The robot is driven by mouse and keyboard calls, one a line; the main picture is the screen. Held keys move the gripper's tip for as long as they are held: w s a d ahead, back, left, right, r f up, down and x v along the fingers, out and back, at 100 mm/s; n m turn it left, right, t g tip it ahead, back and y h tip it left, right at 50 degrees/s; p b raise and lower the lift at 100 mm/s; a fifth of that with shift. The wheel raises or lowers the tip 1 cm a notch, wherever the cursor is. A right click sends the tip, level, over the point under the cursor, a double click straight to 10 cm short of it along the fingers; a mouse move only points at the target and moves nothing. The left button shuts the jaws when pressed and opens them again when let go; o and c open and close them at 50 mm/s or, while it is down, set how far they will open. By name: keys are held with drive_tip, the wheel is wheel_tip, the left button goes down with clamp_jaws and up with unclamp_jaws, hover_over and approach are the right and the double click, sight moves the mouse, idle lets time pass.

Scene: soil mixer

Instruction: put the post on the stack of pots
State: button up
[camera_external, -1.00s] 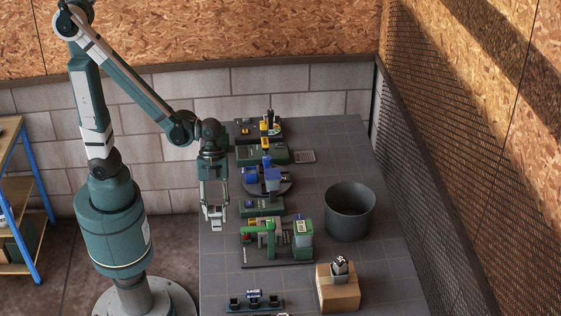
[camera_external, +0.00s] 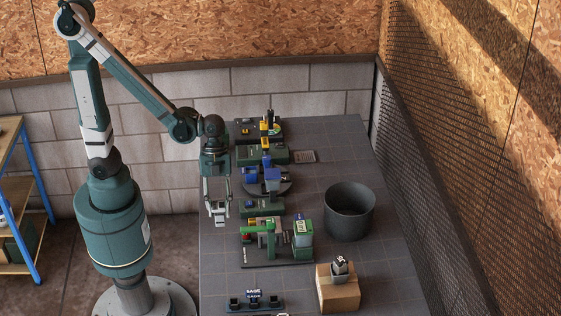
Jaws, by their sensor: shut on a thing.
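My gripper (camera_external: 218,213) points down over the left edge of the table, left of the green machine. It is shut on a small pale thing between its fingertips, too small here to tell whether it is the post. A small grey pot (camera_external: 340,278), which may be the stack of pots, stands on a cardboard box (camera_external: 341,296) at the front right. Something black and white shows at its top. My gripper is well apart from it, to the left and farther back.
A large dark bin (camera_external: 349,212) stands on the right of the table (camera_external: 322,142). Green machines (camera_external: 303,240) and a blue device (camera_external: 271,178) line the left side. A low blue rack (camera_external: 256,305) with a label is at the front. A mesh wall borders the right.

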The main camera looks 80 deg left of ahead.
drive_tip(key=w+a+r+n+t+p, duration=0.1)
drive_tip(key=w+a+r+n+p, duration=0.15)
drive_tip(key=a, duration=0.75)
drive_tip(key=w+a+r+n+p, duration=0.15)
drive_tip(key=w+a, duration=0.25)
drive_tip(key=a, duration=0.6)
drive_tip(key=w+a+r+n+t+p, duration=0.1)
drive_tip(key=w+a+r, duration=0.15)
drive_tip(key=a, duration=0.65)
drive_tip(key=s+a+r+n+p, duration=0.1)
drive_tip(key=s+a, duration=0.1)
drive_tip(key=a, duration=0.7)
drive_tip(key=s+a+r+n+p, duration=0.1)
drive_tip(key=s+a+r+p, duration=0.1)
drive_tip(key=a, duration=0.8)
drive_tip(key=s+a+r+n+t+y+p, duration=0.1)
drive_tip(key=s+a, duration=0.3)
drive_tip(key=a, duration=0.6)
drive_tip(key=shift+a+r+n+p, duration=0.2)
drive_tip(key=shift+n+p, duration=0.2)
drive_tip(key=shift+n, duration=0.1)
drive_tip(key=shift+s, duration=0.1)
drive_tip(key=shift+f, duration=2.9)
drive_tip(key=shift+f, duration=0.1)
drive_tip(key=shift+f+b, duration=0.45)
drive_tip(key=shift+f, duration=1.55)
